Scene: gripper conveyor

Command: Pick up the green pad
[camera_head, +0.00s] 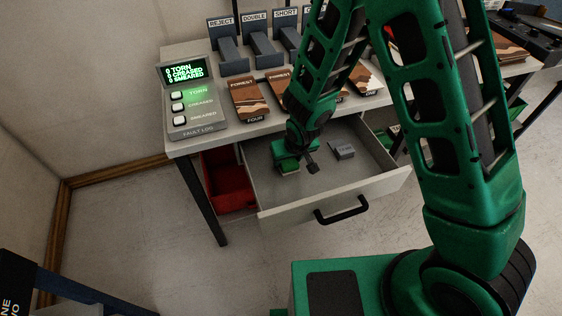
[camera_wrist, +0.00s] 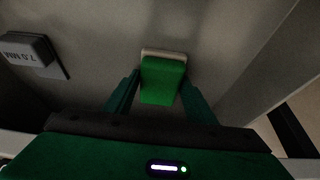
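The green pad (camera_wrist: 162,80) has a pale layer along its far edge. It lies in the open drawer (camera_head: 245,180). In the head view the pad (camera_head: 289,168) is partly hidden under my gripper (camera_head: 298,163), which reaches down into the drawer. In the wrist view my gripper (camera_wrist: 162,78) has its two fingers apart, one on each side of the pad. Gaps show beside the pad's near part. The fingertips look very close to its far sides, and I cannot tell whether they touch it.
A grey block marked "7.5 MM" (camera_wrist: 28,50) lies in the drawer too; it also shows in the head view (camera_head: 341,149). A red bin (camera_head: 230,185) is left of the drawer. The fault log panel (camera_head: 190,100) stands on the tabletop above.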

